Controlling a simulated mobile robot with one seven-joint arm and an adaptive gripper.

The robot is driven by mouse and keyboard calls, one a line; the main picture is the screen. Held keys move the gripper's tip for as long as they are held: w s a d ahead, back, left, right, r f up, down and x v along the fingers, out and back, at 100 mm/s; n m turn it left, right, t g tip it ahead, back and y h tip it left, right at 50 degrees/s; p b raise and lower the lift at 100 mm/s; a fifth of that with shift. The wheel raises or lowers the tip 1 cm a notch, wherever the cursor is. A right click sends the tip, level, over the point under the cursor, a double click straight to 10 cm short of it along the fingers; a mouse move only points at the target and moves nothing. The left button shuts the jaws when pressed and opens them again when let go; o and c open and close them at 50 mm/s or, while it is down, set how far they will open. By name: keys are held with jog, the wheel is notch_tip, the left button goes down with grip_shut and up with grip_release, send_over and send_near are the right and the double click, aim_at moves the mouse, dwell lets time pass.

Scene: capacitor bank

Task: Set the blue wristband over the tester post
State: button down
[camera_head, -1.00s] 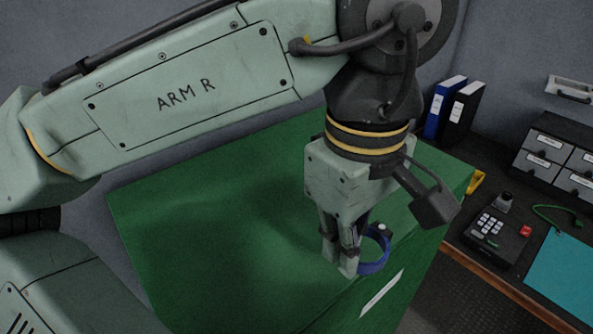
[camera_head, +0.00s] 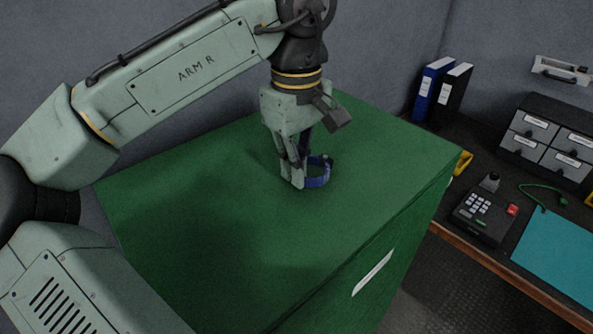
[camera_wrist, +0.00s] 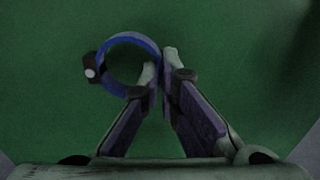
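The blue wristband (camera_head: 318,181) is a ring with a dark clasp bearing a light stud. My gripper (camera_head: 295,183) is shut on one side of the band and holds it over the green top, low or near the surface; the exact gap I cannot tell. In the wrist view the band (camera_wrist: 113,41) sticks out to the left of the fingertips (camera_wrist: 160,62), its clasp at the far left. The tester (camera_head: 478,219) is a dark box with a keypad and a red button on the bench at right. Its short post (camera_head: 490,181) stands at the back, with nothing around it.
The green-covered block (camera_head: 230,250) is bare apart from the gripper and band. A gap of dark floor lies between it and the bench. On the bench are binders (camera_head: 432,90), a drawer unit (camera_head: 548,140), a green cord (camera_head: 545,192) and a teal mat (camera_head: 560,255).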

jog(key=shift+f, duration=0.65)
jog(key=shift+f, duration=0.15)
jog(key=c, duration=1.8)
grip_release()
